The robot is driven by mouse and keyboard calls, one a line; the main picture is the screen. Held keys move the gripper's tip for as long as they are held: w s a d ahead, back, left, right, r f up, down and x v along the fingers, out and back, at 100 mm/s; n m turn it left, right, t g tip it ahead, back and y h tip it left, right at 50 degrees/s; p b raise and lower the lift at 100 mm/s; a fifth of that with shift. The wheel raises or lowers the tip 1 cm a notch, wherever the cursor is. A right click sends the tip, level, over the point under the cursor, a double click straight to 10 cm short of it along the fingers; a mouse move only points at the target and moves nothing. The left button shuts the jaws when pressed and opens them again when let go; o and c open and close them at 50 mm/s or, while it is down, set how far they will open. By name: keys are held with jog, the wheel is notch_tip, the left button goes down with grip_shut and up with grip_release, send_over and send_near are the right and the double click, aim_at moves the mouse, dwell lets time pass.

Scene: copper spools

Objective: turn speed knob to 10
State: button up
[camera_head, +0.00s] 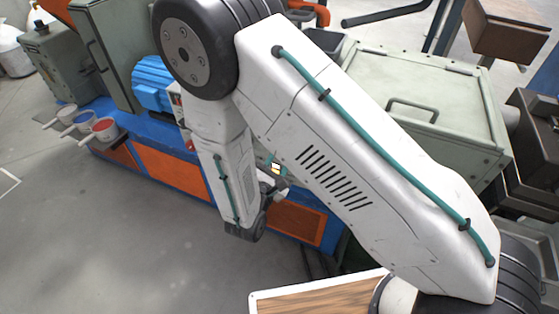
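No speed knob can be made out. A small part of what may be a control panel (179,104) shows beside the blue motor, with a small red part (190,145) below it. My white arm covers most of that area. My forearm hangs down in front of the machine, and its dark wrist is low, near the orange side panels. My gripper is mostly hidden behind my arm links, near small dark parts at the wrist. Its fingers cannot be made out, nor whether it touches anything.
The blue machine base (107,109) with orange panels (171,170) runs across the middle. Its blue motor (152,84) stands at the left. Several cups (104,128) sit on holders at its left edge. A grey-green cabinet (440,105) stands right. The grey floor (90,240) is clear at lower left.

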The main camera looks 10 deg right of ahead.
jog(key=shift+m, duration=0.8)
jog(key=o, duration=1)
jog(key=shift+v, duration=4)
